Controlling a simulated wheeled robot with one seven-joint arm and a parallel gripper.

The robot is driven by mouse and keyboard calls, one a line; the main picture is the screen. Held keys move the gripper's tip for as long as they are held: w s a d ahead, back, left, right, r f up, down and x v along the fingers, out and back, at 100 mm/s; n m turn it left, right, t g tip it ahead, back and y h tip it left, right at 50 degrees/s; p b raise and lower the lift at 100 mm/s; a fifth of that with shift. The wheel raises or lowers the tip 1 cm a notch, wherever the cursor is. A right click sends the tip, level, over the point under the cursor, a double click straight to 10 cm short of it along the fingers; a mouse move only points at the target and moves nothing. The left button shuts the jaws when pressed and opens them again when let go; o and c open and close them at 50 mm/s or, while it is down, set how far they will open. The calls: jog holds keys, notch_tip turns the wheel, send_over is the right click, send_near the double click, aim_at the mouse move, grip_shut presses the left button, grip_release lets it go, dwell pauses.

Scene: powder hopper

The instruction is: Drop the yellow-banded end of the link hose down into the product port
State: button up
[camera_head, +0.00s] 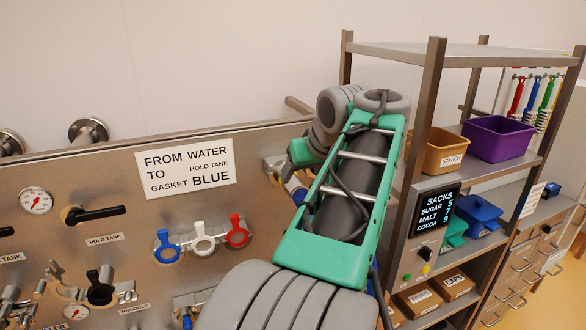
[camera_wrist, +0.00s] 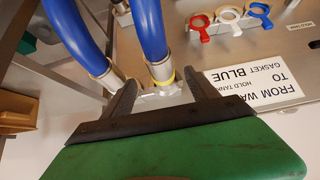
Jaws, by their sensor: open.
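In the wrist view, two blue hose lengths end in metal collars. The nearer collar (camera_wrist: 162,72) has a yellow band at its end and sits between the fingers of my gripper (camera_wrist: 159,80), which is open. The second collar (camera_wrist: 112,80) is beside the left finger; whether it touches is unclear. In the head view my arm hides most of the gripper and hose; a short blue piece of the link hose (camera_head: 295,190) shows left of the arm. A PRODUCT label (camera_head: 135,308) is on the panel at lower left; I cannot make out the port itself clearly.
The steel panel carries a sign (camera_head: 187,168), a black-handled valve (camera_head: 95,213), a gauge (camera_head: 37,201) and blue, white and red ring clamps (camera_head: 203,242). A shelf rack (camera_head: 430,120) with bins, including a purple bin (camera_head: 497,138), stands close right of my arm.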

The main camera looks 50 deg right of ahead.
aim_at(298, 183)
jog(key=b+x, duration=0.4)
jog(key=x, duration=0.4)
jog(key=shift+a+f+b, duration=0.1)
jog(key=shift+f+b, duration=0.05)
jog(key=shift+b, duration=0.2)
jog(key=shift+w+d+f, duration=0.25)
jog(key=shift+w+f, duration=0.1)
jog(key=shift+c, duration=0.6)
grip_shut()
